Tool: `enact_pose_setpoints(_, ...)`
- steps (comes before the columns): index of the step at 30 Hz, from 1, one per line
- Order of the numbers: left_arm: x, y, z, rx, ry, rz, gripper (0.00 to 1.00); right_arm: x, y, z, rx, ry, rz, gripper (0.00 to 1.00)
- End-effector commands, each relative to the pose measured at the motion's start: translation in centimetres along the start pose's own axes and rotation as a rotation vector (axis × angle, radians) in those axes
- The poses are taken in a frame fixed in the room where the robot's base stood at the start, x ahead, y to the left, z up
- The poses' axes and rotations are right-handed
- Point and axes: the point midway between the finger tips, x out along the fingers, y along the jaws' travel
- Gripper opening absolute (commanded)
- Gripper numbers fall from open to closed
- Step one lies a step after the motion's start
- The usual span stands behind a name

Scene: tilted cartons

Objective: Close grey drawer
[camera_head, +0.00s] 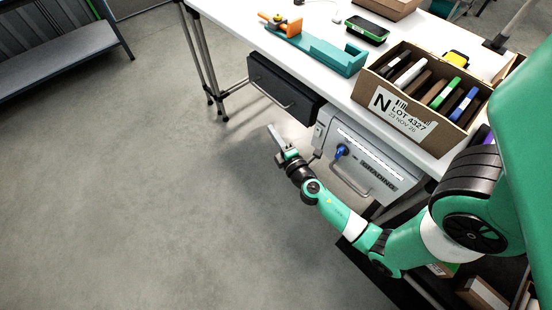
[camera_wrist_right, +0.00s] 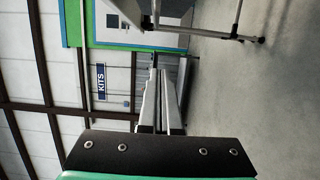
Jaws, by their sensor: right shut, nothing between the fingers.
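A light grey drawer unit (camera_head: 375,164) hangs under the front edge of the white table in the head view. Its front has a metal handle (camera_head: 350,186), a blue key (camera_head: 341,151) and a label reading GRADING. I cannot tell how far its drawer stands out. A dark drawer (camera_head: 285,92) with a bar handle is to its left. My right gripper (camera_head: 274,138) is shut and empty, in front and to the left of the grey unit, below the dark drawer. Its fingers also show close together in the right wrist view (camera_wrist_right: 158,104). My left gripper is out of view.
On the white table (camera_head: 319,15) stand a carton (camera_head: 404,119) of several binders, a teal tray (camera_head: 338,57) and a black-and-green device (camera_head: 367,29). A table leg (camera_head: 206,62) is at the left. The floor at left is clear. Boxes lie low at right.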

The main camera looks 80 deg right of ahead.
Motion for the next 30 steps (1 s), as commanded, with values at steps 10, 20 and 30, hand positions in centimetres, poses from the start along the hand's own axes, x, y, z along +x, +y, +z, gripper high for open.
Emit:
enact_pose_setpoints(10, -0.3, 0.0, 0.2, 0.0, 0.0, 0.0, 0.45, -7.9, -0.1, -0.9, -0.002, 0.003, -0.003, 0.0)
enact_pose_setpoints(20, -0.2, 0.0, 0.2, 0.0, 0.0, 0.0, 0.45, -10.3, 0.0, -0.8, -0.001, -0.003, 0.001, 0.0)
enact_pose_setpoints(30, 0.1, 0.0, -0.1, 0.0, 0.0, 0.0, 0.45, -10.3, 0.3, -0.8, 0.0, -0.002, 0.0, 0.0)
